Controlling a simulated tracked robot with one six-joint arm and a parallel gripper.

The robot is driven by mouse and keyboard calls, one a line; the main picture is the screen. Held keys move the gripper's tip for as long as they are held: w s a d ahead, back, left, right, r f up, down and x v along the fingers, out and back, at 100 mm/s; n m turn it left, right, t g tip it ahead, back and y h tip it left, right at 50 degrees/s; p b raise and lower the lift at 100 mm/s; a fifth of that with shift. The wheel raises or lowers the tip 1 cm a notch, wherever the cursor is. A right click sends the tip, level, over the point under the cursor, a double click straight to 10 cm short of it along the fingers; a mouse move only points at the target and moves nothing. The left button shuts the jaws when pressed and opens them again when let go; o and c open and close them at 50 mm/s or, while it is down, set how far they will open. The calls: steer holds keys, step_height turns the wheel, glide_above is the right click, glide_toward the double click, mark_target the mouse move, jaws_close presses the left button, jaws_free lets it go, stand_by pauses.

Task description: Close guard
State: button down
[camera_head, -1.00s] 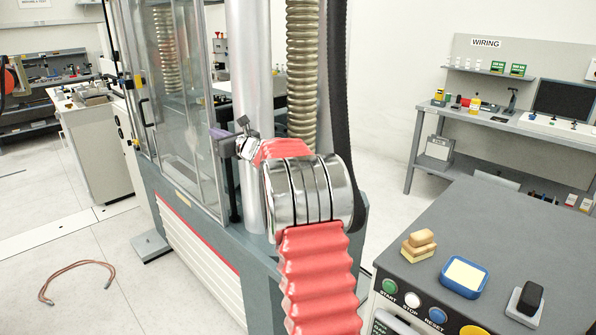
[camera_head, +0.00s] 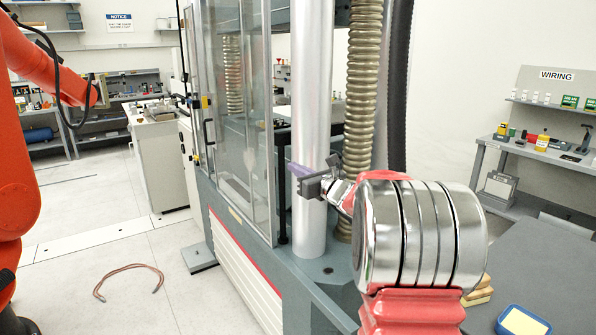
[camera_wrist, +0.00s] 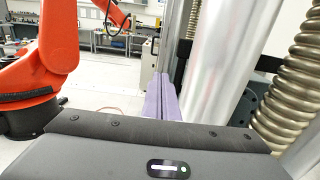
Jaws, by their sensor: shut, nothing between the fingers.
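The guard (camera_head: 245,120) is a clear, framed panel on the front of the testing machine, left of the thick silver column in the head view. A dark handle (camera_head: 207,132) sits on its left part. I cannot tell from these frames how far open the guard is. My gripper (camera_head: 298,170) has purple fingers and is in front of the silver column, right of the guard's right edge in the picture. In the wrist view its purple fingers (camera_wrist: 160,95) lie together, shut and empty, beside the column. No contact with the guard shows.
The silver column (camera_head: 312,100) and a ribbed hose (camera_head: 362,90) stand close behind my gripper. An orange robot arm (camera_head: 20,170) stands at far left. A looped cable (camera_head: 128,270) lies on the floor. A grey worktop (camera_head: 510,275) is at lower right. The floor left of the machine is mostly clear.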

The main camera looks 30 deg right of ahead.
steer(key=shift+s, duration=0.35)
steer(key=c, duration=2.5)
jaws_free()
